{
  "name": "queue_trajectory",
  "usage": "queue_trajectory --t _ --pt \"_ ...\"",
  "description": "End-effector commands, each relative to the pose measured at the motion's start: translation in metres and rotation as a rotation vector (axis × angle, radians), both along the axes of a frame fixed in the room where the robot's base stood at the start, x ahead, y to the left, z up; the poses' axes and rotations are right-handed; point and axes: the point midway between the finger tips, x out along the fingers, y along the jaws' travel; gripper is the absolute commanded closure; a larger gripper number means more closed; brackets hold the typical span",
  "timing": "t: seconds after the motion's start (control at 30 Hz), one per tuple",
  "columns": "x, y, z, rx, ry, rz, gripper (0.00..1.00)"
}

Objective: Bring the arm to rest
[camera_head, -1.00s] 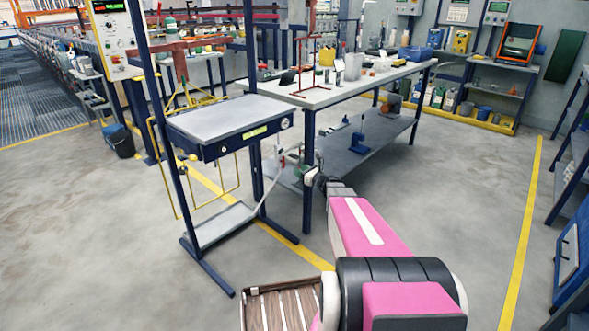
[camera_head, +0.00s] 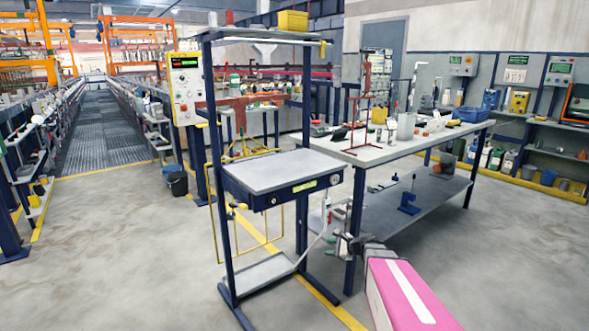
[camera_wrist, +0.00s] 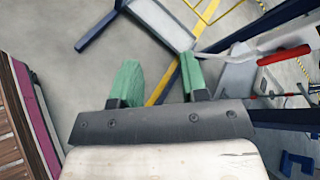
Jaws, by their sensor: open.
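My gripper (camera_wrist: 160,76) is open and empty, with its two green fingers apart in the wrist view. Bare floor and a yellow floor line show between and beyond the fingers. In the head view my pink arm reaches in from the lower right, and its end is in front of the dark blue stand and the long workbench. The gripper is small there, and I cannot tell whether it touches anything.
The stand (camera_head: 284,171) has a grey top and a low shelf. The workbench (camera_head: 345,149), to its right, carries several items. A blue tool (camera_head: 409,204) sits on its lower shelf. A dark bucket (camera_head: 177,183) stands behind left. Floor at left front is clear.

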Motion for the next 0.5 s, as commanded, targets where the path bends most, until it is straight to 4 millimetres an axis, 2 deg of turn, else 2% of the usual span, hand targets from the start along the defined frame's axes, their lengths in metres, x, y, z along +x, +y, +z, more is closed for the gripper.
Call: queue_trajectory --t 0.03,0.2,0.33,0.5 --pt "-0.02 0.01 -0.001 -0.097 -0.026 0.08 0.6" --pt "-0.074 0.022 -0.016 -0.438 -0.107 0.383 0.6" --pt "-0.113 0.019 -0.022 -0.682 -0.16 0.632 0.6" --pt "-0.158 0.002 -0.024 -0.961 -0.2 0.96 0.6"
